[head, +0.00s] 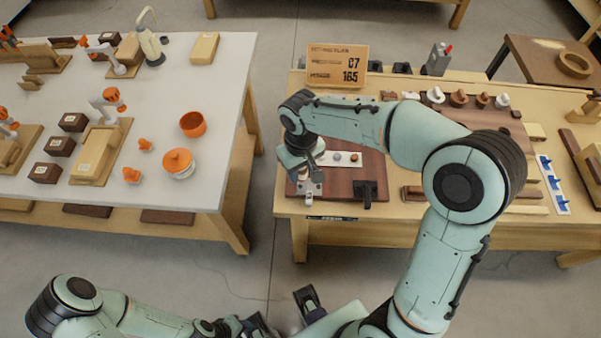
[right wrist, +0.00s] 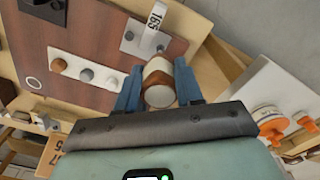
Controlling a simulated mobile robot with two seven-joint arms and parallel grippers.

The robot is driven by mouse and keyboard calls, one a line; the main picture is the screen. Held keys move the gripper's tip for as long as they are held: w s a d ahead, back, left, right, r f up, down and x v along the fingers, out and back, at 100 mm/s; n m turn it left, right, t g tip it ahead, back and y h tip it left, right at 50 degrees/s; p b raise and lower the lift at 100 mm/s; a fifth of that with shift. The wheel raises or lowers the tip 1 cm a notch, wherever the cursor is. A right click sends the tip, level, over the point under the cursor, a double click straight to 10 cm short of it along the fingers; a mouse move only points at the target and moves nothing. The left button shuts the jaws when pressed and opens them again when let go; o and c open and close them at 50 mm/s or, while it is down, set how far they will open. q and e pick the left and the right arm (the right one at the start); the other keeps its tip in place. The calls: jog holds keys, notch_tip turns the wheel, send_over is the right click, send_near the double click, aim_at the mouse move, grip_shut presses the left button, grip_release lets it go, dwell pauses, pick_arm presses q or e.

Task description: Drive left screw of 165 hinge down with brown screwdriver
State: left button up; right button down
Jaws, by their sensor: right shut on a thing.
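My right gripper (head: 306,166) is over the left end of a dark red-brown board (head: 340,188) on the right bench. In the right wrist view, its blue fingers (right wrist: 158,88) are shut on the brown and white handle of the brown screwdriver (right wrist: 160,80). The screwdriver's tip is hidden behind the handle. The grey hinge (right wrist: 147,36) with a white 165 label lies on the board just beyond the handle; it also shows below the gripper in the head view (head: 308,189). The left screw cannot be made out. My left gripper (head: 283,312) is low at the bottom, away from the bench; its jaws are unclear.
A pale strip with white, grey and brown knobs (right wrist: 87,74) lies on the board. A black clamp (head: 368,192) stands at the board's front right. A white table (head: 224,110) is across a gap on the left.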

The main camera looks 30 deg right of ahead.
notch_tip(320, 180, up, 4)
jog(key=m+p, duration=0.1)
jog(key=m, duration=0.2)
jog(key=m+p, duration=0.1)
jog(key=shift+w+r+m+p, duration=0.1)
jog(key=shift+r+m+p, duration=0.15)
jog(key=shift+m+p, duration=0.15)
pick_arm(q)
notch_tip(320, 180, up, 5)
jog(key=w, duration=0.2)
pick_arm(e)
jog(key=shift+r+m+p, duration=0.4)
jog(key=shift+r+m, duration=0.2)
jog(key=shift+m, duration=0.5)
jog(key=shift+f+b, duration=0.85)
jog(key=shift+f, duration=0.4)
pick_arm(q)
jog(key=shift+s+f+b, duration=0.35)
jog(key=shift+f+b, duration=0.05)
jog(key=shift+f, duration=0.4)
jog(key=shift+s+f+b, duration=0.3)
jog(key=shift+f+b, duration=0.15)
jog(key=shift+f, duration=0.4)
jog(key=shift+s+f+b, duration=0.35)
jog(key=shift+f+b, duration=0.05)
jog(key=shift+f, duration=0.4)
pick_arm(e)
jog(key=shift+f, duration=1.85)
